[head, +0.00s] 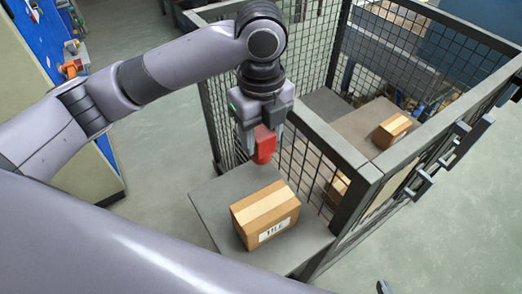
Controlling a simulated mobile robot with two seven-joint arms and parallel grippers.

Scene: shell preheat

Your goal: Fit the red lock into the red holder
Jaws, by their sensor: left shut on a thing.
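My left gripper (262,140) points down and is shut on a red block-like piece, the red lock (264,146). It holds the lock in the air in front of the mesh cage, above and behind the cardboard box. The fingers hide part of the lock. A small orange-red item (70,68) sits by the blue panel at the upper left; I cannot tell whether it is the red holder. A small dark tip (383,287) at the bottom edge may be part of my right gripper; its jaws do not show.
A cardboard box (265,214) stands on a grey platform (215,205) outside the cage. The mesh cage (307,130) has a dark frame and latch-like handles (427,180) at right. Another box (393,128) is inside. Grey floor (155,195) is free at left.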

